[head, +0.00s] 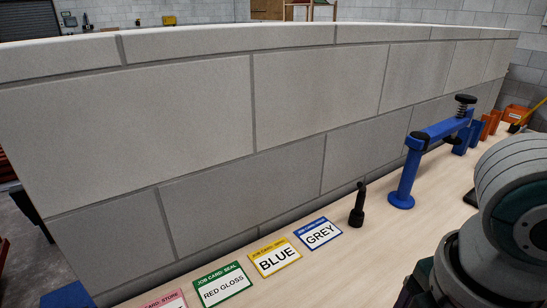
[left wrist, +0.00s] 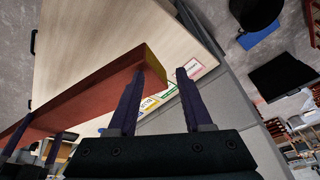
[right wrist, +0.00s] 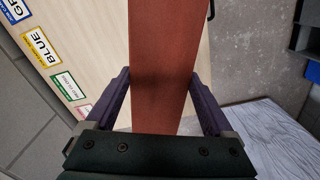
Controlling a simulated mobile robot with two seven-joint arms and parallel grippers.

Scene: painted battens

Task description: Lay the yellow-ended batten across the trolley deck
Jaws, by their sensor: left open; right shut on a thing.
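The red batten (right wrist: 162,70) runs up the right wrist view between the two fingers of my right gripper (right wrist: 155,80), which is shut on it. In the left wrist view the batten (left wrist: 95,90) slants up from the left, and its dull yellow end (left wrist: 154,62) is by one fingertip of my left gripper (left wrist: 166,70). The left gripper is open; I cannot tell whether its finger touches the batten. A grey-blue wood-grained surface (right wrist: 268,140), perhaps the trolley deck, shows low at the right in the right wrist view. The head view shows neither gripper nor the batten.
A pale workbench (head: 340,260) carries a row of job cards (head: 276,256), a dark upright tool (head: 357,205) and a blue clamp-like stand (head: 405,175). A grey block wall (head: 200,120) stands behind it. Dark box-like things (right wrist: 305,40) are at the right wrist view's right edge.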

